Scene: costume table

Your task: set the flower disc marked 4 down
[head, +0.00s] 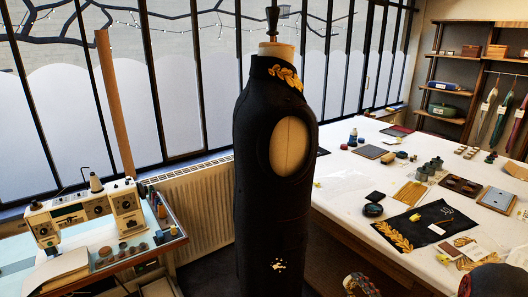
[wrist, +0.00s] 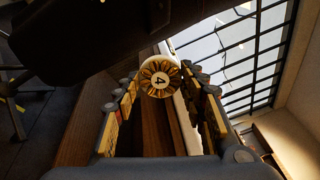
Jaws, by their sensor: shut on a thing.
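The flower disc marked 4 (wrist: 160,77) shows in the wrist view, round and gold with a white centre and a black 4 turned on its side. My gripper (wrist: 161,86) is shut on it, with the disc's face toward the wrist camera between the two fingertips. Below the disc, between the fingers, is a brown wooden surface (wrist: 155,130). I cannot tell how far the disc is from any surface. I cannot make out the disc or the fingertips in the head view.
A black garment on a dress form (head: 275,215) stands in the middle of the head view. Right of it is a white table (head: 345,205) with scattered tools, spools and gold-embroidered black cloth (head: 432,222). A sewing machine (head: 85,215) stands at left. Shelves (head: 455,92) are at the back right.

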